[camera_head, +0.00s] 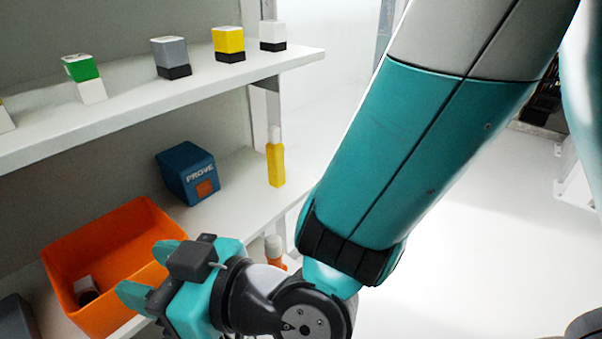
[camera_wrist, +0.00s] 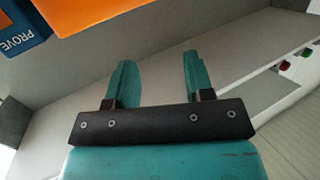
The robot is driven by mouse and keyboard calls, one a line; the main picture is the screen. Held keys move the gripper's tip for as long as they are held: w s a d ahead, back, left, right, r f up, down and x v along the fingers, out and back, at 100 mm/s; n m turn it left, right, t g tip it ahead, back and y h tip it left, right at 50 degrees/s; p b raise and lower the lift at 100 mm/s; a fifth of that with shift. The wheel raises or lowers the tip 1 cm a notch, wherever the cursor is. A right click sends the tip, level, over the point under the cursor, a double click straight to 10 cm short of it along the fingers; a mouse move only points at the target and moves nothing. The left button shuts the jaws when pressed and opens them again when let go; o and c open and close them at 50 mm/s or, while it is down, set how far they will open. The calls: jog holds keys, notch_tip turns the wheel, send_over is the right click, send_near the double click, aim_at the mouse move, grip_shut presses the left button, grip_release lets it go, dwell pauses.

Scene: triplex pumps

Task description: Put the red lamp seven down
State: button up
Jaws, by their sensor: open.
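No lamp that I can identify as red lamp seven shows in either view. My gripper (camera_head: 147,272) is open at the right side of the orange bin (camera_head: 60,262), over its near rim in the picture. In the wrist view, the fingers of my gripper (camera_wrist: 158,62) stand apart with nothing between them. A small block with a pale top and a dark part (camera_head: 87,290) lies inside the orange bin. A small red round part (camera_wrist: 284,66) and a green one (camera_wrist: 307,52) show on a white surface at the right of the wrist view, too small to name.
The upper shelf holds green-white (camera_head: 84,78), grey-black (camera_head: 171,57), yellow-black (camera_head: 229,44) and white-black (camera_head: 272,36) blocks. A blue PROVE box (camera_head: 187,173) and a yellow-white piece (camera_head: 276,163) stand on the lower shelf. An orange-white piece (camera_head: 274,247) is partly hidden behind my wrist.

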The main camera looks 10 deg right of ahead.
jog(key=s+d+r+m+g+h, duration=0.1)
jog(key=d+h, duration=0.4)
jog(key=d, duration=0.8)
jog(key=s+d+r+m+g+h, duration=0.1)
jog(key=d+m+g+h, duration=0.3)
jog(key=d, duration=0.9)
jog(key=shift+s+d+r+g+h, duration=0.2)
jog(key=shift+s+r+g+h, duration=0.15)
jog(key=shift+r+g+h, duration=0.5)
jog(key=shift+f, duration=0.1)
notch_tip(320, 180, up, 20)
jog(key=p, duration=2)
jog(key=shift+f, duration=0.1)
jog(key=shift+c, duration=0.5)
jog(key=shift+a, duration=0.15)
